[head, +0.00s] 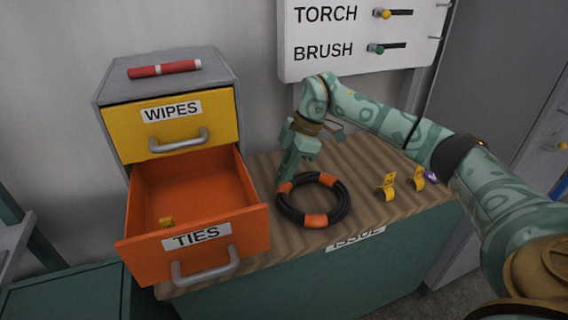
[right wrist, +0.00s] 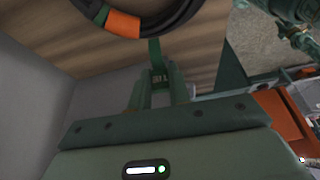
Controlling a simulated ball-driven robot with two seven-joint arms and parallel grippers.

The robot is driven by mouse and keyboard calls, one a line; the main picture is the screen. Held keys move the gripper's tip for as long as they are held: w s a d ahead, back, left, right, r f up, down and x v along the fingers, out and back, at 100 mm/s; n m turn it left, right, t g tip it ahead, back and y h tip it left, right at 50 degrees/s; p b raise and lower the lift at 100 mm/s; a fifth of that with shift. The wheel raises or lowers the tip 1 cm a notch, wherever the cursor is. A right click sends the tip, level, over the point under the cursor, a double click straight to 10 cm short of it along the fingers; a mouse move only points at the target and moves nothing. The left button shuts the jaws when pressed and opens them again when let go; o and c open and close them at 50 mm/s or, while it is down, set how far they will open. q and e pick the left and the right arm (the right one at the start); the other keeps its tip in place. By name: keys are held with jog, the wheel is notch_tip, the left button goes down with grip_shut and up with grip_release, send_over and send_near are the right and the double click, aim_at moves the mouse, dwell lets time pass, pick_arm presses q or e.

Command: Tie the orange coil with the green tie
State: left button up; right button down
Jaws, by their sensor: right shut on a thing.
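The coil (head: 315,199) is a black hose ring with orange bands, lying on the wooden top; part of it shows at the top of the right wrist view (right wrist: 122,24). My right gripper (head: 285,180) is pointed down at the coil's left rim. In the right wrist view, it (right wrist: 158,82) is shut on a narrow green strip, which looks like the green tie (right wrist: 154,50). The strip reaches toward the coil, beside an orange band. Whether it touches the coil cannot be told. My left gripper is not in view.
The orange TIES drawer (head: 198,240) is pulled out beside the coil, with a small yellow piece (head: 167,222) inside. The yellow WIPES drawer (head: 172,122) is shut.

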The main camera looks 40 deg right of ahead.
jog(key=shift+r+p, duration=0.1)
jog(key=shift+p, duration=0.4)
jog(key=shift+f, duration=1.7)
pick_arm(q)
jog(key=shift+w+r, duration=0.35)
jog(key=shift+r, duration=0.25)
pick_arm(e)
jog(key=shift+f, duration=0.35)
pick_arm(q)
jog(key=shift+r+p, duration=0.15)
jog(key=shift+p, duration=0.15)
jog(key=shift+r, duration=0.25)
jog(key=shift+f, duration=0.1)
pick_arm(e)
jog(key=shift+f, duration=0.25)
